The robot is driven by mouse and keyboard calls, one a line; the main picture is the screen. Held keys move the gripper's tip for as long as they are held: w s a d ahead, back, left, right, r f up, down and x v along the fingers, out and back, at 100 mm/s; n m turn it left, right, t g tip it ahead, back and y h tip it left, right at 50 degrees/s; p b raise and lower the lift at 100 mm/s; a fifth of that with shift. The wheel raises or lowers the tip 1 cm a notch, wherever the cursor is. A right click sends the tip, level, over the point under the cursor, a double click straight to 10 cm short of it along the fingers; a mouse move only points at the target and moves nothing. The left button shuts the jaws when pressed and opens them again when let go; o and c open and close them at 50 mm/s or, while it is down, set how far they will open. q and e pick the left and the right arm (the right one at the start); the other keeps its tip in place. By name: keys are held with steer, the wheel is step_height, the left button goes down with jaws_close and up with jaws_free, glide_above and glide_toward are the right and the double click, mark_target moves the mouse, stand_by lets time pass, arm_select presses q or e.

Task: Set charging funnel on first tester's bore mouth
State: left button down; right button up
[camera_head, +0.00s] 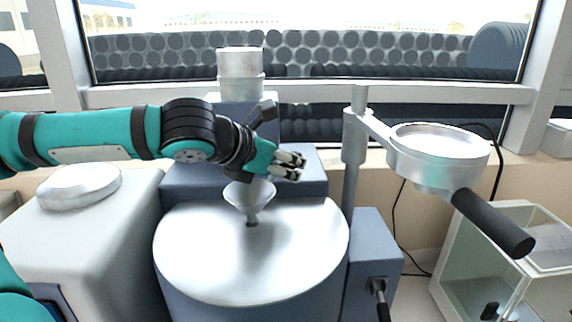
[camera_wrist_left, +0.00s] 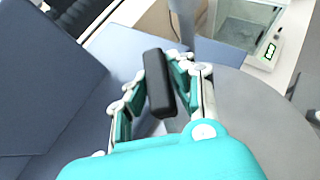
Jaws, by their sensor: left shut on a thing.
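The silver charging funnel (camera_head: 249,197) is upright over the middle of the first tester's round, pale metal top (camera_head: 200,258). Its narrow stem points down at the dark bore mouth (camera_head: 251,222); I cannot tell whether it is seated or just above. My left gripper (camera_head: 287,167) is above and slightly right of the funnel. In the left wrist view its fingers (camera_wrist_left: 163,88) are shut on a black bar-shaped handle (camera_wrist_left: 157,80), seemingly the funnel's. The funnel's cone is hidden in that view. My right gripper is not in view.
Behind the top stands a blue column with a silver cylinder (camera_head: 240,72). On the right, a post carries a silver pan (camera_head: 437,170) with a black handle (camera_head: 493,222). A glass-sided box (camera_head: 490,265) is at far right, and a grey unit with a silver disc (camera_head: 79,187) at left.

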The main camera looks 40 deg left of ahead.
arm_select(q)
steer(key=shift+f, duration=1.25)
steer(key=c, duration=1.1)
jaws_free()
steer(key=shift+d, duration=0.1)
steer(key=shift+o, duration=0.2)
steer(key=shift+f, duration=0.1)
steer(key=shift+s, duration=0.1)
steer(key=v, duration=1.1)
steer(key=shift+r, duration=0.25)
steer(key=shift+s+r, duration=0.2)
steer(key=shift+s, duration=0.15)
